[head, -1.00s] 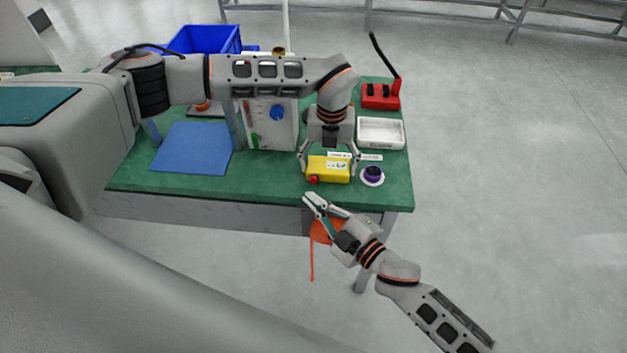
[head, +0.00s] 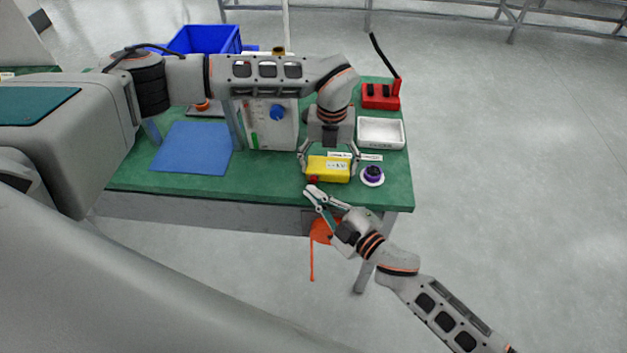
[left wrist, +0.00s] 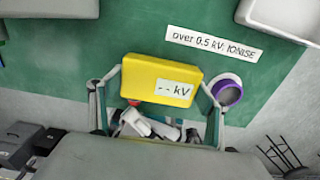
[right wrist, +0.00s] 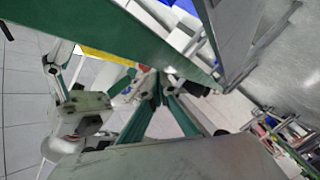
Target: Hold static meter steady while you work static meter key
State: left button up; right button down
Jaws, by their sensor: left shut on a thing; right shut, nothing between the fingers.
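The static meter (head: 322,168) is a yellow box at the table's front edge; its display reads "-- kV" in the left wrist view (left wrist: 160,78). My left gripper (head: 329,174) is shut on it, one finger on each side. The static meter key (head: 314,180) is a red button at the meter's front left corner, partly covered by my right gripper. My right gripper (head: 310,190) is shut and empty, its tips right at the key; I cannot tell whether they touch. In the right wrist view, the meter (right wrist: 105,56) is a yellow strip beyond the fingers.
A purple-topped round item (head: 372,175) stands close right of the meter. Behind are a white tray (head: 381,132), a red box (head: 381,97) and a white panel (head: 283,135). A blue mat (head: 192,148) lies left. An orange item (head: 321,231) hangs below the table edge.

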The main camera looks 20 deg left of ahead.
jog(key=shift+w, duration=0.2)
dwell(0.6)
jog(key=shift+w+a, duration=0.1)
jog(key=shift+w, duration=0.1)
jog(key=shift+w+a, duration=0.15)
jog(key=shift+w, duration=0.55)
dwell(1.1)
pick_arm(q)
jog(key=shift+s, duration=0.1)
pick_arm(e)
jog(key=shift+s, duration=0.1)
jog(key=shift+s+d, duration=0.3)
jog(key=shift+s, duration=0.65)
jog(key=shift+s, duration=0.15)
jog(key=shift+s+d, duration=0.25)
jog(key=shift+s, duration=0.5)
jog(key=shift+s+d, duration=0.2)
jog(key=shift+s, duration=0.6)
jog(key=shift+s+d, duration=0.25)
jog(key=shift+s, duration=0.5)
pick_arm(q)
jog(key=o, duration=1.2)
